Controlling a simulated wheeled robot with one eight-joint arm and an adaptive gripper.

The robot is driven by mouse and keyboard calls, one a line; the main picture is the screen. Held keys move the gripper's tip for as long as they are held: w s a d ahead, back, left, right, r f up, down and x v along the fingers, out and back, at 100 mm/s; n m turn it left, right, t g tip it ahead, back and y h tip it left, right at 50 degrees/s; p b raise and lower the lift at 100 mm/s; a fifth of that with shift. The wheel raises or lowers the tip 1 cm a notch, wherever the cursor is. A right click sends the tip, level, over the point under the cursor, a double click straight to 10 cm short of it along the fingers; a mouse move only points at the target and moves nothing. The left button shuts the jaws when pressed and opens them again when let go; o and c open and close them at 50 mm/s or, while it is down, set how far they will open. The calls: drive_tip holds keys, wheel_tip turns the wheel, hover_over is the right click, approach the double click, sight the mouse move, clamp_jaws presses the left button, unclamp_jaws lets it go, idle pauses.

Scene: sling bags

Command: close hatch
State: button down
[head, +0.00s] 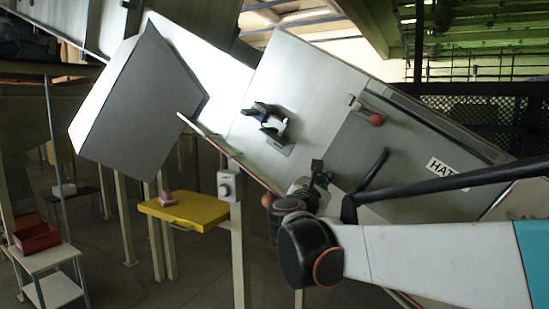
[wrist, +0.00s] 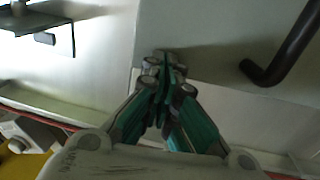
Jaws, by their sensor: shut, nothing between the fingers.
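The hatch (head: 400,138) is a grey panel with a partly hidden "HAT" label, set in the sloping pale chute at the right of the head view. A dark bar handle (head: 374,168) stands out from it; in the wrist view the handle (wrist: 285,50) is at the upper right. My gripper (head: 318,170) is by the panel's lower left edge, left of the handle. In the wrist view my gripper (wrist: 165,70) has its fingers together and empty, apart from the handle. Whether the fingertips touch the panel is unclear. My arm hides the hatch's lower part.
A red-knobbed latch (head: 374,118) is at the hatch's upper left edge. A black clamp on a bracket (head: 272,128) sticks up from the chute. A yellow table (head: 190,210), a grey control box (head: 228,185) and support posts stand below.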

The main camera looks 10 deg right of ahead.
drive_tip(key=shift+b+x, duration=0.4)
drive_tip(key=shift+x, duration=0.65)
drive_tip(key=shift+a+r, duration=0.1)
